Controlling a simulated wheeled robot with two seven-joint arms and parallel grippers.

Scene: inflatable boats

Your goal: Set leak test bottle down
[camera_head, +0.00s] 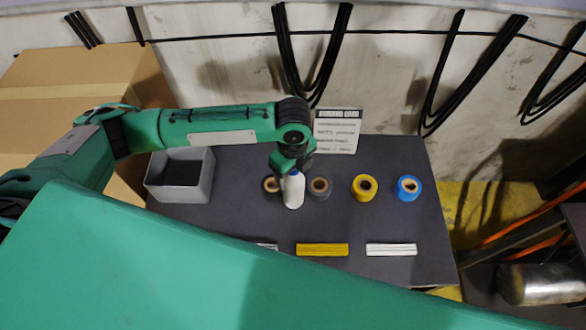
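The leak test bottle (293,192), white with a blue top, is near the middle of the dark table (225,220). My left gripper (294,168) comes down over its top, with the fingers at the blue part, and appears shut on it. The bottle looks nearly upright. I cannot tell from this view whether its base touches the table. My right gripper is not in view.
A dark roll (320,187), a yellow roll (364,187) and a blue roll (408,188) stand to the right. A grey bin (180,193) is at left, a printed card (338,131) behind. Yellow (322,250) and white strips (391,249) lie in front. Bare table lies between rolls and strips.

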